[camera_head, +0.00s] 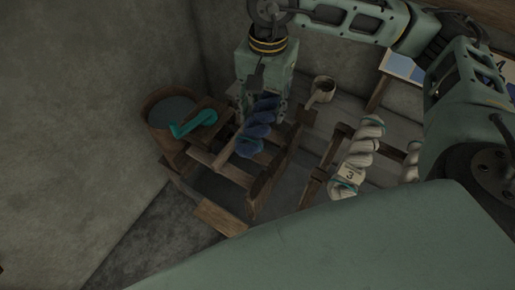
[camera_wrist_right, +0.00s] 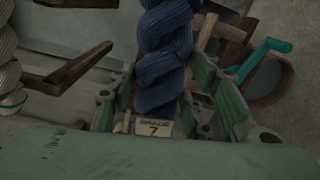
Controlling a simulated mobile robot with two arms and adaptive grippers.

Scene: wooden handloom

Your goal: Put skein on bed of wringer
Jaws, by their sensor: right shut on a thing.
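A dark blue twisted skein (camera_head: 257,128) hangs from my right gripper (camera_head: 262,98), over the wooden frame of the wringer (camera_head: 232,176). In the right wrist view the same skein (camera_wrist_right: 165,58) runs between the two fingers of the gripper (camera_wrist_right: 170,100), with a tag reading 7 near the palm. The gripper is shut on it. The wringer has a turquoise crank (camera_head: 192,124) at its left, which also shows in the wrist view (camera_wrist_right: 262,55). I cannot tell whether the skein touches the wringer's bars. My left gripper is not in view.
A round wooden tub (camera_head: 152,106) stands left of the wringer. A cream skein (camera_head: 361,156) tagged 3 hangs on a wooden rack to the right, with another pale skein (camera_head: 411,162) beside it. A small pot (camera_head: 323,84) stands behind. A wall closes the left side.

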